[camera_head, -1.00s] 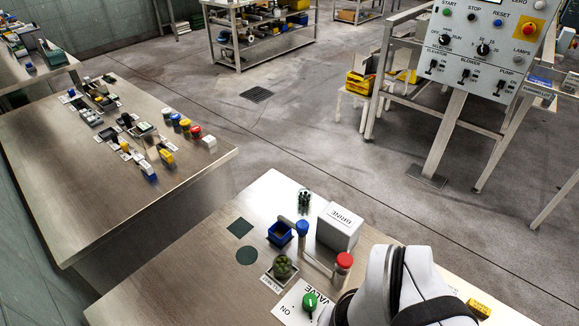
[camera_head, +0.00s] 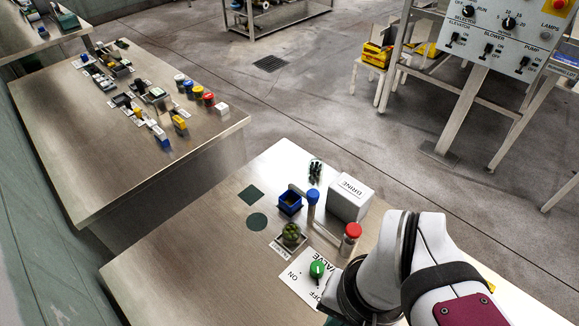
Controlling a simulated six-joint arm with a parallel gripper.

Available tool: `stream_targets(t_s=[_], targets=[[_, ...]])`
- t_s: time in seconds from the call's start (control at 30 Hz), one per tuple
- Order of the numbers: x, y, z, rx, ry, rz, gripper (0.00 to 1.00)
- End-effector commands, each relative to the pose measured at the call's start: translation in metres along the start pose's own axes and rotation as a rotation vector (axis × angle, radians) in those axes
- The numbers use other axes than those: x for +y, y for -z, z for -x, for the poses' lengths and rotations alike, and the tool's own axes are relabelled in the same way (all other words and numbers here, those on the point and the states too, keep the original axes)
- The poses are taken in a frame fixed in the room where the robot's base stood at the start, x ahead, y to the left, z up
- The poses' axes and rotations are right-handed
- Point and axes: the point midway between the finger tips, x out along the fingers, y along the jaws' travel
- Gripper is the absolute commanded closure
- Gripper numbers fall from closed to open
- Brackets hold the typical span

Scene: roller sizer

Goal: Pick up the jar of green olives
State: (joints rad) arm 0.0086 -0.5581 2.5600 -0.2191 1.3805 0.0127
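A small jar of green olives (camera_head: 291,233) stands on the near steel table, its green contents showing. It sits on a small dark square base with a white label beside it. My white and black arm comes in at the lower right, to the right of the jar and apart from it in the picture. The fingers of my gripper do not show, so I cannot see whether it is open or shut.
A blue bin (camera_head: 290,203), a blue-topped post (camera_head: 313,197), a red-capped cylinder (camera_head: 350,239) and a white BRINE box (camera_head: 350,197) stand close behind and right of the jar. A green valve knob (camera_head: 317,269) is in front. The table's left part (camera_head: 190,265) is clear.

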Motion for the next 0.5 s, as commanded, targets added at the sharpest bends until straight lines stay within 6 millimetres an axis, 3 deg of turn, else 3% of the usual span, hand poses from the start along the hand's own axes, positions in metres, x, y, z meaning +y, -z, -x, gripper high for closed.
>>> stream_targets(t_s=[0.33, 0.5], targets=[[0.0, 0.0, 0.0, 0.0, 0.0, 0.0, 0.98], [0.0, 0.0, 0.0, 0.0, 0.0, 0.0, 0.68]])
